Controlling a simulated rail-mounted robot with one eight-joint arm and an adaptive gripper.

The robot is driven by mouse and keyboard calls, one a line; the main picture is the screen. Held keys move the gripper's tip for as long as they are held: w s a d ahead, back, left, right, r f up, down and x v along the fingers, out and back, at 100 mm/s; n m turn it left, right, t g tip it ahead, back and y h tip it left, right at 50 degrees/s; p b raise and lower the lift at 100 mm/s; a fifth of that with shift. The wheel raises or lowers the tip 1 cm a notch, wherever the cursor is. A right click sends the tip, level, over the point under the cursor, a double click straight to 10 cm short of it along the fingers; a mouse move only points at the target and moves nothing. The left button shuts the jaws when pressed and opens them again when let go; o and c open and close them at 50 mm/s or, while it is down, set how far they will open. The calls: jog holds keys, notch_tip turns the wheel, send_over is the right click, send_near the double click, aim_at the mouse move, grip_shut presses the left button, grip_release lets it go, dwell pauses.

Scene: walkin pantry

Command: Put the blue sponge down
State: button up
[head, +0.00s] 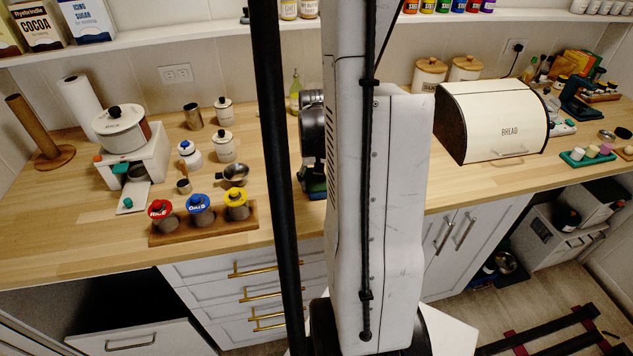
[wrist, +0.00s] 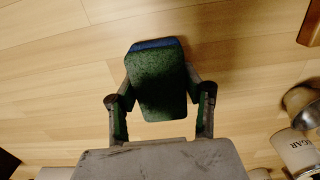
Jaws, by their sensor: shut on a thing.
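The blue sponge (wrist: 157,75) is in the middle of the wrist view, showing a dark green scouring face and a thin blue edge at its far end. My gripper (wrist: 160,88) is shut on it, with one finger on each side. The pale wooden counter (wrist: 60,90) lies beyond the sponge. A soft shadow shows beside the sponge, but I cannot tell whether it touches the wood. In the head view my arm covers most of the area around the gripper, and the sponge is not clear there.
In the wrist view, a sugar jar (wrist: 296,150) and a metal vessel (wrist: 302,100) stand at lower right. In the head view, a rack with coloured lids (head: 203,224) and small pan (head: 235,173) sit left of my arm; the bread box (head: 492,120) stands right.

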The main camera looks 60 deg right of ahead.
aim_at(316, 179)
jog(key=shift+f, duration=0.15)
jog(key=o, duration=1.3)
jog(key=shift+o, duration=0.2)
notch_tip(316, 179, up, 12)
jog(key=shift+r+p, duration=0.2)
jog(key=shift+p, duration=0.2)
